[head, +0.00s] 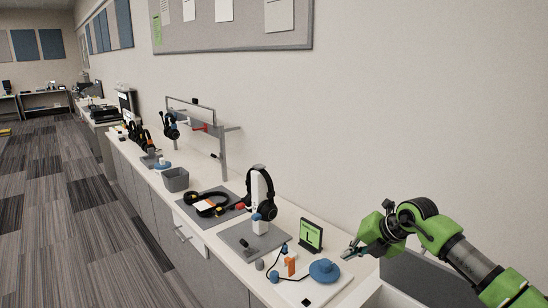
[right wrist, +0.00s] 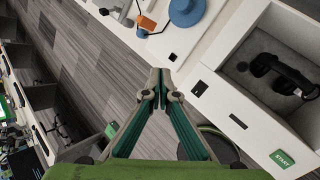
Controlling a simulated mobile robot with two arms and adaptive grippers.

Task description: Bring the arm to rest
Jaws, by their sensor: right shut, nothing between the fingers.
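My right gripper (head: 350,253) is at the right of the head view, above the near end of the long white counter, with its green arm coming in from the right. It also shows in the right wrist view (right wrist: 160,88), where its two fingers come together at the tips with nothing between them. It appears clear of the objects on the counter. My left gripper is in neither view.
Near the gripper are a blue round piece (head: 324,270), a small green-screen display (head: 311,236) and a white stand holding black headphones (head: 259,205). A white open box (right wrist: 240,75) with a dark headset (right wrist: 280,75) inside lies right of the fingers. Grey floor (head: 90,220) is clear.

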